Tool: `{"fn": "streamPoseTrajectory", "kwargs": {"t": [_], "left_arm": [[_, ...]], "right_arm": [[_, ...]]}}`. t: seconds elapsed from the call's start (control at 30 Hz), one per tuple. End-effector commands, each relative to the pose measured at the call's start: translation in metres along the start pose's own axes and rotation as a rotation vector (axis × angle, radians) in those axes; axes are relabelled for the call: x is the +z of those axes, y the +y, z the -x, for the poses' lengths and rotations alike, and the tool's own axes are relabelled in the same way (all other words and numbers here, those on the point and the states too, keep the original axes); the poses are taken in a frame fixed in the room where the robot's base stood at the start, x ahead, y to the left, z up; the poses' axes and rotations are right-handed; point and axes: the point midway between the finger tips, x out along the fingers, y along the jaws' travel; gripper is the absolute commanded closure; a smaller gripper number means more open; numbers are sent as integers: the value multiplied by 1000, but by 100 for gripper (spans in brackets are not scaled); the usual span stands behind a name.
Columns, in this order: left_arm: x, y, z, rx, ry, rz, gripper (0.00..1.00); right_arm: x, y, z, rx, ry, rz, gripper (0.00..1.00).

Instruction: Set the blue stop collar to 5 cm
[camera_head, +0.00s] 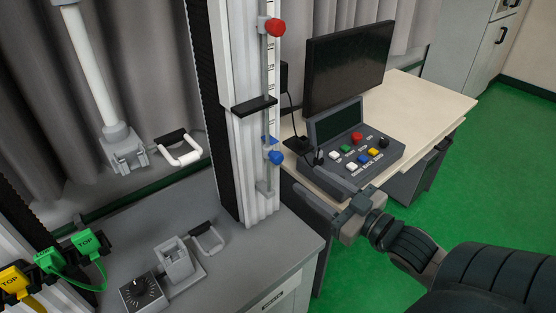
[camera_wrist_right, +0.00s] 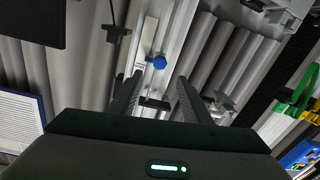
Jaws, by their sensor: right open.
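The blue stop collar (camera_head: 275,157) sits low on a thin vertical rod beside a white column with a scale. Its round blue knob faces outward, and it also shows in the right wrist view (camera_wrist_right: 158,62). A red collar (camera_head: 275,27) is high on the same rod. My right gripper (camera_head: 357,210) is below and to the right of the blue collar in the head view. In the right wrist view, its two fingers (camera_wrist_right: 158,88) are apart with nothing held, and the blue knob appears beyond them. The scale marks are too small to read. My left gripper is out of view.
A control box (camera_head: 395,150) with coloured buttons and a monitor (camera_head: 347,66) stand on the desk (camera_head: 425,100) at right. A black bracket (camera_head: 254,105) juts from the column. The grey bench (camera_head: 235,265) holds a dial box (camera_head: 142,293) and a clamp (camera_head: 178,262).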

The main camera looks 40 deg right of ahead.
Motion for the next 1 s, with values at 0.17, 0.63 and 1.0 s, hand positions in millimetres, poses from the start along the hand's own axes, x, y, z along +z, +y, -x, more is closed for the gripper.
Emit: {"fn": "streamPoseTrajectory", "kwargs": {"t": [0.17,0.63,1.0], "left_arm": [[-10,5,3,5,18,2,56],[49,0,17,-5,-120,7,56],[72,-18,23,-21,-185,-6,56]], "right_arm": [[-2,1,-22,1,3,-1,56],[-2,1,-83,2,2,-1,56],[-1,0,-119,1,1,0,56]]}}
